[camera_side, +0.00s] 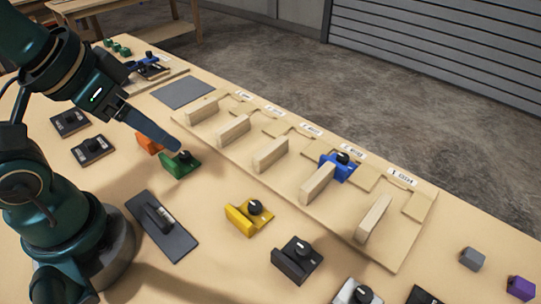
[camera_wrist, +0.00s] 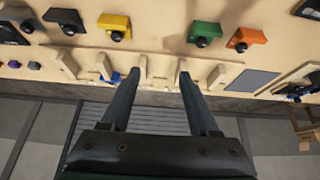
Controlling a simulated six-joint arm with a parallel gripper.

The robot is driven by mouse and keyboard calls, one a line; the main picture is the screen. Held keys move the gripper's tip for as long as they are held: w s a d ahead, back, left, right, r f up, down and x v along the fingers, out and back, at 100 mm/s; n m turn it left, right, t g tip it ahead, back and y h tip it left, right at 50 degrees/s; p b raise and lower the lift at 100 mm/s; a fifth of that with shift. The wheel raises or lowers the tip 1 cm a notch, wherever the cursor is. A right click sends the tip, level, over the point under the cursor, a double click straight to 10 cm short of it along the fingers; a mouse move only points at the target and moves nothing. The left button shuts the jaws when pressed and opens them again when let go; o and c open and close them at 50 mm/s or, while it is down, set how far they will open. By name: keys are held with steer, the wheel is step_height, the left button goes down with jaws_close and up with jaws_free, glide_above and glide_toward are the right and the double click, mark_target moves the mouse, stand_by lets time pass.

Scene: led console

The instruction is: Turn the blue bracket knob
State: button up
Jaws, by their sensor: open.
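The blue bracket (camera_side: 334,170) with its black knob (camera_side: 343,157) is mounted on the wooden board, next to an upright wooden block near the board's right part. In the wrist view a bit of the blue bracket (camera_wrist: 116,77) shows beside the left finger, which hides part of it. My gripper (camera_side: 176,146) is in the left half of the side view, in front of the green bracket and well apart from the blue one. In the wrist view my gripper (camera_wrist: 158,74) has its two fingers spread with nothing between them in its grip.
The wooden board (camera_side: 400,250) carries several upright blocks. Green (camera_side: 180,168), orange (camera_side: 148,143), yellow (camera_side: 240,219) and black (camera_side: 294,266) brackets with knobs stand on the table. A dark plate with a handle (camera_side: 175,240) lies in front. Another blue piece (camera_side: 150,70) is at the back left.

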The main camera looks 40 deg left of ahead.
steer(key=w+d+r+t, duration=0.1)
steer(key=w+r, duration=0.6)
steer(key=w, duration=0.1)
steer(key=m+g+h, duration=0.1)
steer(key=m, duration=0.2)
glide_above(342, 157)
steer(key=s+a, duration=0.2)
step_height(342, 157, down, 11)
steer(key=shift+g, duration=0.7)
steer(key=f, duration=0.3)
steer(key=d+f, duration=0.1)
steer(key=f, duration=0.1)
steer(key=shift+s+d, duration=0.1)
steer(key=shift+s, duration=0.15)
steer(key=shift+d+f, duration=0.1)
steer(key=shift+f, duration=0.25)
steer(key=shift+x, duration=2.2)
steer(key=shift+w+r, duration=0.1)
steer(key=shift+c, duration=0.4)
jaws_close()
